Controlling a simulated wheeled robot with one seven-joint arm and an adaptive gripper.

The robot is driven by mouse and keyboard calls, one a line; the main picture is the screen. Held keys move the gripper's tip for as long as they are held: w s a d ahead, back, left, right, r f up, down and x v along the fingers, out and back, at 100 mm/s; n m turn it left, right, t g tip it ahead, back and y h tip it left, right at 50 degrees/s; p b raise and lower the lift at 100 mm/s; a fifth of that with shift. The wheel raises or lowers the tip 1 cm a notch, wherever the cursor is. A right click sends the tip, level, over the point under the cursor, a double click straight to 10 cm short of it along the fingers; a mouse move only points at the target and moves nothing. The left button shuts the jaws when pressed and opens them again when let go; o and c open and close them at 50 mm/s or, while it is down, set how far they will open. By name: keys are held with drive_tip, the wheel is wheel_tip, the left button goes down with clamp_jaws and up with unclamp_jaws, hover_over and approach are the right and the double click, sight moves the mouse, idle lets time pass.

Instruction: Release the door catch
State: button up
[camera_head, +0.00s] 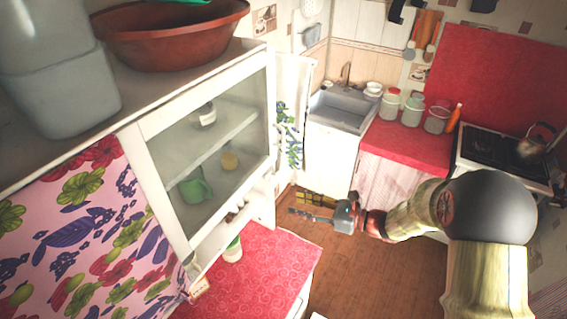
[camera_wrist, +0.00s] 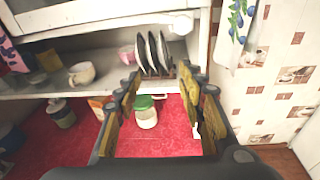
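The white wall cabinet has a glass-fronted door (camera_head: 207,140) that looks shut in the head view. No part is clearly recognisable as its catch. In the wrist view, a small pale fitting (camera_wrist: 181,23) sits at the lower edge of the cabinet front, above the open shelf; I cannot tell if it is the catch. My gripper (camera_head: 302,204) is to the right of the cabinet, apart from it, above the floor in the picture. In the wrist view, my gripper (camera_wrist: 161,80) has its two fingers spread, with nothing between them, facing the shelf and the red counter.
Plates (camera_wrist: 152,52) stand in a rack on the open shelf, beside a cup (camera_wrist: 82,73). A green-lidded jar (camera_wrist: 146,115) stands on the red counter (camera_head: 275,255). A brown basin (camera_head: 170,38) rests on the cabinet top. Floor (camera_head: 360,270) is clear.

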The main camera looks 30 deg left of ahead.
sight(280, 176)
drive_tip(key=w+r+m+t+y, duration=0.2)
drive_tip(key=w+r, duration=0.2)
drive_tip(key=shift+m, duration=0.5)
drive_tip(key=a, duration=0.2)
drive_tip(key=a+p, duration=0.1)
drive_tip(key=a, duration=0.5)
drive_tip(key=shift+a+r+p, duration=0.15)
drive_tip(key=shift+r+p, duration=0.2)
drive_tip(key=shift+p, duration=0.05)
drive_tip(key=c, duration=0.3)
clamp_jaws()
